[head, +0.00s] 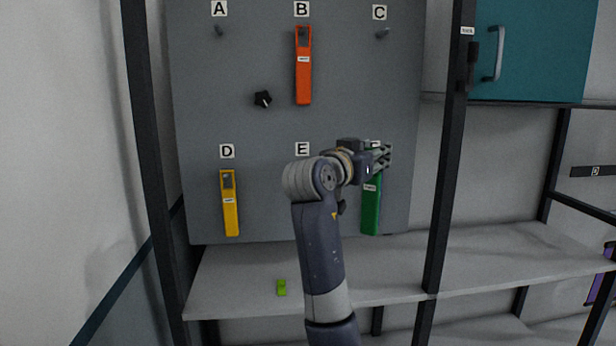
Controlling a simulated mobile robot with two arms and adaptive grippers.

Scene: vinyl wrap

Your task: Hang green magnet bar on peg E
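The green magnet bar (371,208) hangs upright on the lower right of the grey board, below a label mostly hidden by my gripper. My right gripper (383,158) is at the top of the green bar, its fingers pointing right. It covers the bar's upper end, so I cannot tell whether it touches or grips it. The label E (302,149) is in the middle of the lower row. Peg E is hidden behind my arm. My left gripper is not in view.
The grey board (330,120) also holds an orange bar (303,75) at B, a yellow bar (230,205) at D and a black knob (263,98). Pegs A (219,31) and C (382,33) are bare. A small light green object (281,288) lies on the shelf (235,285).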

